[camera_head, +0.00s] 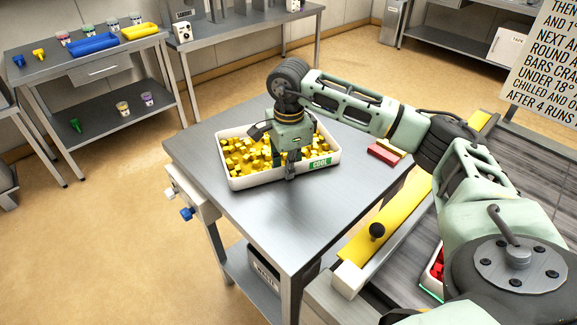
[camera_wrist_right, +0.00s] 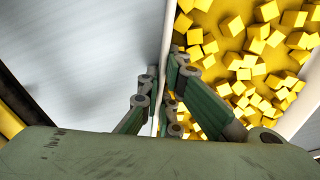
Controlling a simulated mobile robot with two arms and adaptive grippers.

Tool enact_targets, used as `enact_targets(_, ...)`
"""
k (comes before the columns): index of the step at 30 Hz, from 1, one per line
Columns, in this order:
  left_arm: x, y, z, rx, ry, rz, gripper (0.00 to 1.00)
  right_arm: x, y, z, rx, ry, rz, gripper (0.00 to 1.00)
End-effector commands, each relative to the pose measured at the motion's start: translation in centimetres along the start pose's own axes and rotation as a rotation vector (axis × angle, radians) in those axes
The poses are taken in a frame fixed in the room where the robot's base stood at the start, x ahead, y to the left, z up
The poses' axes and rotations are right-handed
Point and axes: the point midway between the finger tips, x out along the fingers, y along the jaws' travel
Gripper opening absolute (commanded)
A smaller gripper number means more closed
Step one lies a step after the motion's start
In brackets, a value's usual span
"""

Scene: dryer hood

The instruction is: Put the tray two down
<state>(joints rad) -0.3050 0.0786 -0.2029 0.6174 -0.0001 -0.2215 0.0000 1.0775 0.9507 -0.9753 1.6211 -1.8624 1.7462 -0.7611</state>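A white tray (camera_head: 236,182) full of yellow cubes (camera_head: 248,152) appears to rest on the grey steel table (camera_head: 262,225). A green "COOL" label (camera_head: 320,163) is on its near wall. My right gripper (camera_head: 290,174) reaches down at this wall, left of the label. In the right wrist view, the fingers of the right gripper (camera_wrist_right: 162,76) straddle the tray's white wall (camera_wrist_right: 168,30), one side outside and one among the yellow cubes (camera_wrist_right: 250,50). They look closed on the wall. My left gripper is not in view.
A yellow rail (camera_head: 385,228) and a container of red pieces (camera_head: 436,268) are at the right. The table's front is clear. A side bench (camera_head: 75,60) holds blue and yellow trays.

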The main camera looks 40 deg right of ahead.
Motion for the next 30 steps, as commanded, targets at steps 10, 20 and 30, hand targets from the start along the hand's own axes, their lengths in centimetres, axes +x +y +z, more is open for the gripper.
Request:
enact_targets(10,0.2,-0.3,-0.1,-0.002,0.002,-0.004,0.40,0.2,0.0,0.0,0.001,0.000,0.000,0.13)
enact_targets(20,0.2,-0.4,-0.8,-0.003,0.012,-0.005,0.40,0.2,0.0,0.0,0.001,0.000,0.000,0.23)
enact_targets(30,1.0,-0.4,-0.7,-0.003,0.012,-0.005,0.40,-2.6,-0.1,0.0,0.001,-0.002,-0.005,0.23)
